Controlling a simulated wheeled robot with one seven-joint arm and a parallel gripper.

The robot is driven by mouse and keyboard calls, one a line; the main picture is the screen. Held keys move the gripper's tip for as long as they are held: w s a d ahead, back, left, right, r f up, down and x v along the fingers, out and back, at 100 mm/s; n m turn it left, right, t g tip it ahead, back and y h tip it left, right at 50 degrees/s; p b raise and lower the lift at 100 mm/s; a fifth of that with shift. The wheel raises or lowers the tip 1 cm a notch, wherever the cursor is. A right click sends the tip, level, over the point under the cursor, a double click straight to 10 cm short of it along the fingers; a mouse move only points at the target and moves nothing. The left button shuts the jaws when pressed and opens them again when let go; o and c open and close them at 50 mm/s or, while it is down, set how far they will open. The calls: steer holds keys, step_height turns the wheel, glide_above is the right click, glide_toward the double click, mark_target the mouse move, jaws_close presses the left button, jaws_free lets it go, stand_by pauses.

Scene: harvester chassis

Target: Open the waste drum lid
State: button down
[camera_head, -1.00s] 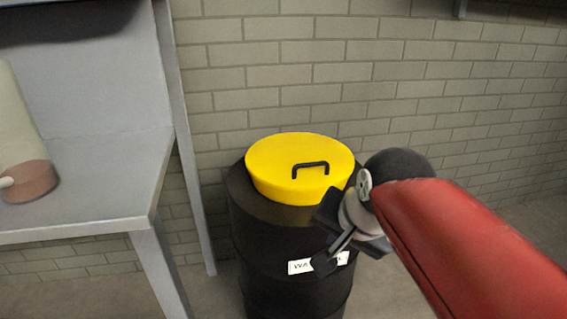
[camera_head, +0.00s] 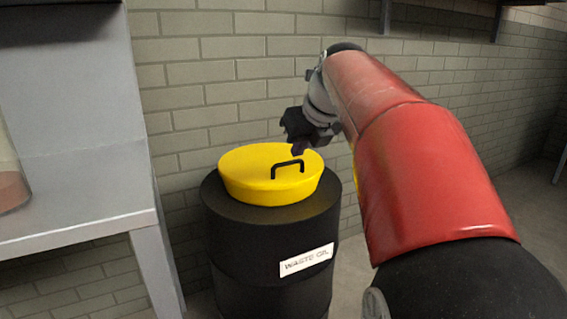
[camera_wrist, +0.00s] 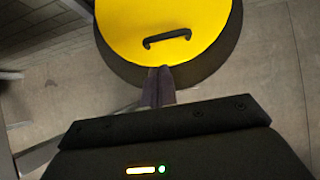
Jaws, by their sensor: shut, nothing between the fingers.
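The waste drum (camera_head: 268,240) is black, stands upright on the floor and has a white label reading "WASTE OIL". Its yellow lid (camera_head: 245,170) lies on top with a black bar handle (camera_head: 287,170). The lid (camera_wrist: 165,20) and handle (camera_wrist: 167,38) also show in the wrist view. My gripper (camera_head: 299,148) is above the lid's far right part, close to the handle in the picture but apart from it. In the wrist view my gripper's fingers (camera_wrist: 157,88) are together and empty, pointing at the drum's edge below the handle.
A grey bench (camera_head: 80,205) stands to the left of the drum, with a partly visible container (camera_head: 12,175) on it. A brick wall (camera_head: 225,85) is close behind the drum. Open floor shows at the right.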

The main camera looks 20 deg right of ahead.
mark_target(282, 176)
steer(key=b+x, duration=0.2)
steer(key=x, duration=0.7)
steer(key=shift+r, duration=0.1)
